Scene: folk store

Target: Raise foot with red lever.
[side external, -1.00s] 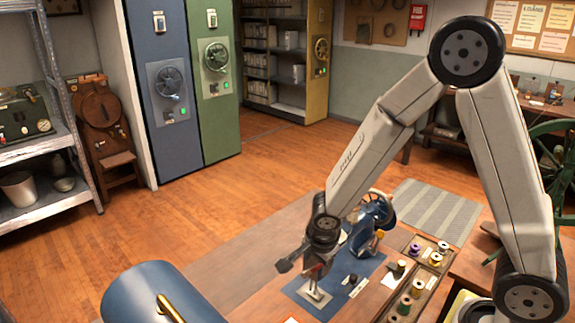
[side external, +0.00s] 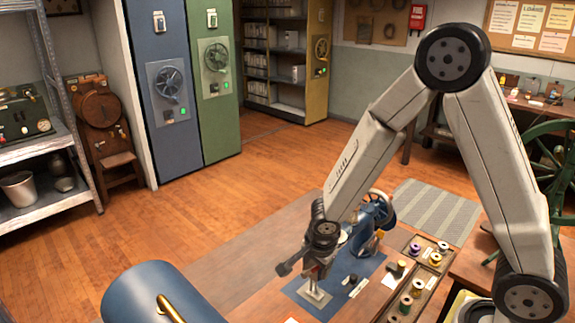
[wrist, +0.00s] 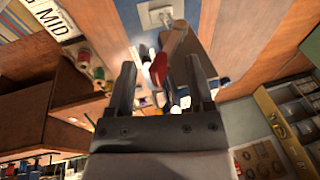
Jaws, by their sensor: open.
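The blue sewing machine (side external: 372,215) stands on a blue mat (side external: 356,271) on the table, partly hidden behind my wrist. A pale metal piece, apparently its foot plate (side external: 315,294), shows below my gripper (side external: 318,270). In the wrist view, my gripper (wrist: 160,78) is open, with one finger on each side of the red lever (wrist: 158,70). The lever appears between the fingers, with a gap on both sides. I cannot tell how deep it sits between them. The lever is hidden by my gripper in the side view.
A wooden tray (side external: 407,262) with several thread spools lies right of the machine. A small dark object (side external: 353,280) lies on the mat. A rounded blue case with a brass handle (side external: 170,308) stands at the front left.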

